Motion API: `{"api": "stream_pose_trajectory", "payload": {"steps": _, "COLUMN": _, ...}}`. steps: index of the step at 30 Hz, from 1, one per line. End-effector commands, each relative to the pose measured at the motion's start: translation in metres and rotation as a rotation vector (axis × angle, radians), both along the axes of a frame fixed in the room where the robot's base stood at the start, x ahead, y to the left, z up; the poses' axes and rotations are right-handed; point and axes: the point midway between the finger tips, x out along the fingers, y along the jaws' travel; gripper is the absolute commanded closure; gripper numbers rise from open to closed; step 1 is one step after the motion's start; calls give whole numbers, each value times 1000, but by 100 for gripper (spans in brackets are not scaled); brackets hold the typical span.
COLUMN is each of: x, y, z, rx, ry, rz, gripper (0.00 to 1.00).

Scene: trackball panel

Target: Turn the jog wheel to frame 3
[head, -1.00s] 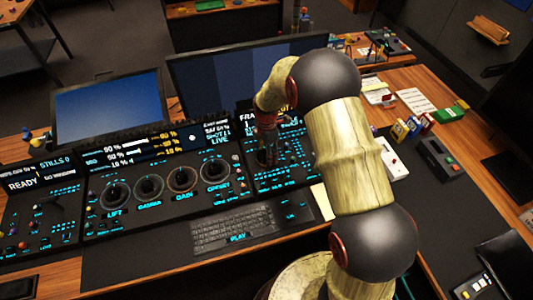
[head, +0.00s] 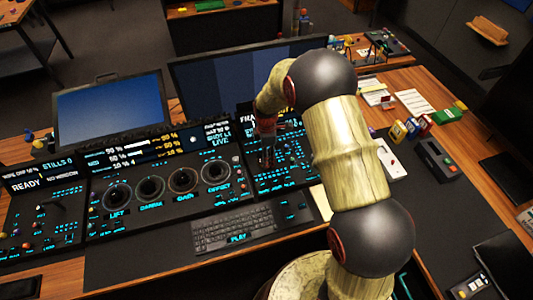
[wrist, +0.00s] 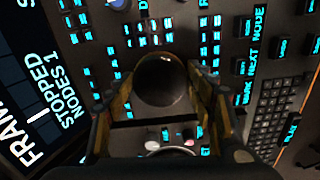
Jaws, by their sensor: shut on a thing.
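The jog wheel (wrist: 161,82), a dark, glossy round knob, is in the middle of the wrist view. My gripper (wrist: 166,98) has a finger on each side of it and is shut on it. In the head view my gripper (head: 267,148) points down at the right-hand section of the console; the wheel is hidden there. The frame display (wrist: 45,115) shows on the left of the wrist view with the words "FRAM", "STOPPED" and "NODES 1". The frame number cannot be read.
Lit buttons (wrist: 210,40) crowd around the wheel. A keyboard (head: 235,228) lies in front of the console. Several round knobs (head: 150,188) stand to the left. Two monitors (head: 110,108) stand behind. Small boxes and papers (head: 415,100) lie on the desk to the right.

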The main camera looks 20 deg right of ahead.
Motion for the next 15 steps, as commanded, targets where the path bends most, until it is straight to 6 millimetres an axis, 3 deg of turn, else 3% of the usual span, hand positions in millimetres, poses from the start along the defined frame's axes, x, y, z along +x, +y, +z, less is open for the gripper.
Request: {"api": "stream_pose_trajectory", "payload": {"steps": 15, "x": -1, "y": 1, "z": 2, "rx": 0, "ry": -1, "rz": -473, "gripper": 71}}
